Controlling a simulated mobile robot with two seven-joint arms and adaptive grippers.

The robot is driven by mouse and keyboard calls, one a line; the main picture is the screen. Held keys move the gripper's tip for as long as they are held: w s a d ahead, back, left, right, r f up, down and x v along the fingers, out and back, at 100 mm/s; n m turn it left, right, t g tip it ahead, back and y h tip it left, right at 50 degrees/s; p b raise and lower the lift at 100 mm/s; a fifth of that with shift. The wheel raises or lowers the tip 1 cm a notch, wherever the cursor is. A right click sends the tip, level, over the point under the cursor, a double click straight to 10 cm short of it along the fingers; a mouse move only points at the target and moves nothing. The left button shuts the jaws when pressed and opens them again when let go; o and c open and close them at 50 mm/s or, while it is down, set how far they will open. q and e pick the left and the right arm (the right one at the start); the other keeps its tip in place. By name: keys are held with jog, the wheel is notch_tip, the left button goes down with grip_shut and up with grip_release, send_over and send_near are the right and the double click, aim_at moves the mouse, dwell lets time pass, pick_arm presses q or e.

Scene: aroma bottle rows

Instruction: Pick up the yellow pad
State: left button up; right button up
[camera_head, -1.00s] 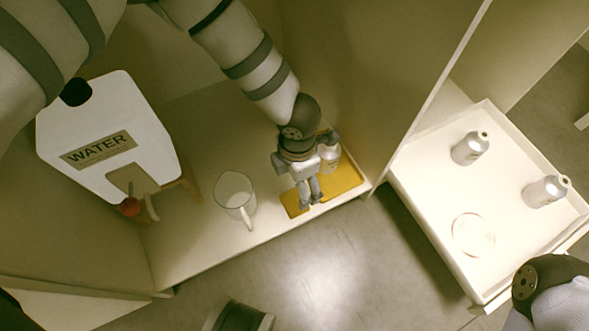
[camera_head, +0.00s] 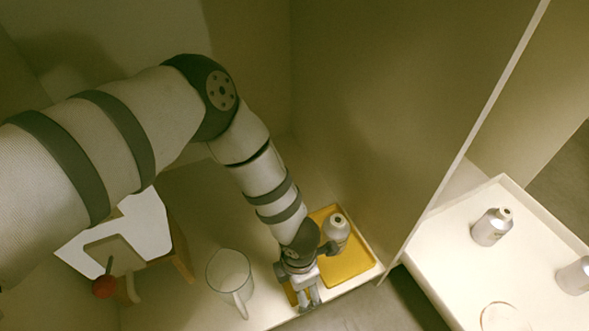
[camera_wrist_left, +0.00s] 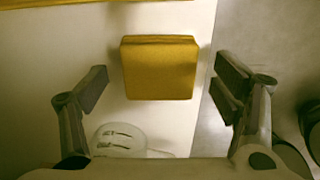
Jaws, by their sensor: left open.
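The yellow pad (camera_wrist_left: 159,67) shows in the left wrist view as a thick rounded square on a pale shelf, ahead of my left gripper (camera_wrist_left: 160,92). Its sides lie between the lines of the two spread fingers, with a gap on each side. In the head view my left gripper (camera_head: 308,298) points down near the shelf's front edge, left of the yellow tray. It hides most of the pad (camera_head: 291,293) there. My left gripper is open and empty. My right gripper is out of view.
A yellow tray (camera_head: 352,264) with a silver bottle (camera_head: 337,229) lies right of my gripper. A glass jug (camera_head: 229,274) stands to its left, near a white water container (camera_head: 153,233). A tall panel separates the shelf from a white tray (camera_head: 437,254) with more bottles (camera_head: 492,227).

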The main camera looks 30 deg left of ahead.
pick_arm(q)
jog(key=shift+r, duration=0.1)
jog(key=c, duration=1.2)
notch_tip(320, 180, up, 10)
jog(key=p, duration=0.4)
jog(key=shift+a, duration=0.1)
jog(key=shift+c, duration=0.2)
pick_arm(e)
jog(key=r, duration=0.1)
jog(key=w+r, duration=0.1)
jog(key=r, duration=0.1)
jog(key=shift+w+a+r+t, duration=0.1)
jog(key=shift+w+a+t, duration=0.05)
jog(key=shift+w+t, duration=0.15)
pick_arm(q)
jog(key=shift+o, duration=1.1)
jog(key=shift+f, duration=0.2)
jog(key=shift+c, duration=0.5)
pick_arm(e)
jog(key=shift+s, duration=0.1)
